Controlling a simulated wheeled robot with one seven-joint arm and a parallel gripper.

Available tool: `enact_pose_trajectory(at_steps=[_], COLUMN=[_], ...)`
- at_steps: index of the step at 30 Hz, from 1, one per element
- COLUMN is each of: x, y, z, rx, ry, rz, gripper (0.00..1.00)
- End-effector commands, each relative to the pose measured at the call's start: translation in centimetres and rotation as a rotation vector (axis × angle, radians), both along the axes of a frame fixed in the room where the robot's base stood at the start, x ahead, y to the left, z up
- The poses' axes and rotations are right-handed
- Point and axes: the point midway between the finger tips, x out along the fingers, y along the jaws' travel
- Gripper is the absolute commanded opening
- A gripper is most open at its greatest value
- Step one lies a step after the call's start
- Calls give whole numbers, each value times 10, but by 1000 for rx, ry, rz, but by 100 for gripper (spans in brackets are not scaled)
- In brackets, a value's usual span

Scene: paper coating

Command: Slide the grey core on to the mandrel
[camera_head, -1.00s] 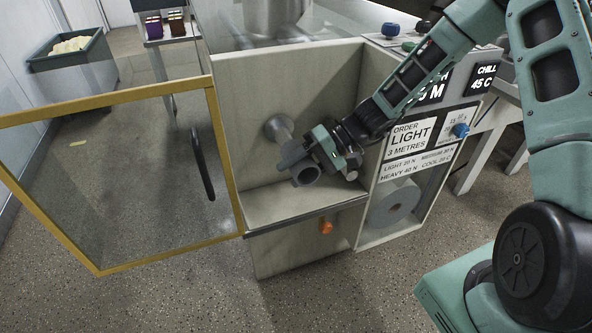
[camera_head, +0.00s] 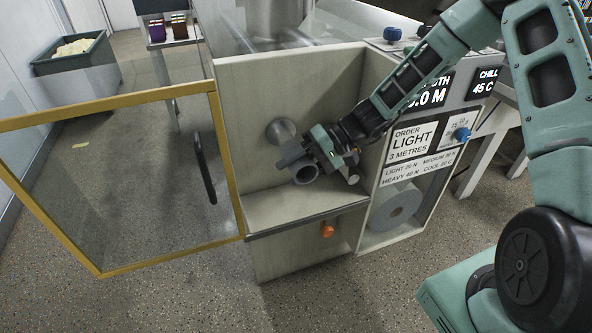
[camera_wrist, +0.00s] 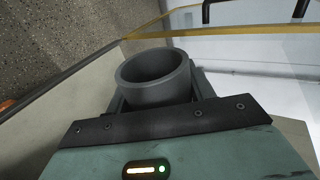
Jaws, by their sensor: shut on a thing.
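The grey core (camera_head: 304,174) is a short hollow tube held inside the open cabinet bay. My gripper (camera_head: 312,163) is shut on it, and in the wrist view the core (camera_wrist: 155,78) sits between the fingers with its open end showing. I cannot tell whether the mandrel's tip is inside the core. The mandrel does not show in the wrist view.
The yellow-framed glass door (camera_head: 226,150) with a black handle (camera_head: 204,168) stands open at left. The bay's side wall and sill (camera_head: 290,222) bound the space around my gripper. A paper roll (camera_head: 398,206) sits in the compartment at right. An orange knob (camera_head: 327,230) is below the sill.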

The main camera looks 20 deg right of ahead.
Motion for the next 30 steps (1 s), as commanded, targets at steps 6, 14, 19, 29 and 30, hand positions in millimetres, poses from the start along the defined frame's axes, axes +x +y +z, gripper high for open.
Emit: enact_pose_trajectory(at_steps=[6,14,19,29,30], x=[5,11,15,24,25], y=[0,0,0,0,0], z=[0,0,0,0,0], rx=[0,0,0,0,0], ry=[0,0,0,-1,-1], rz=[1,1,1,0,0], gripper=[9,9,9,9,9])
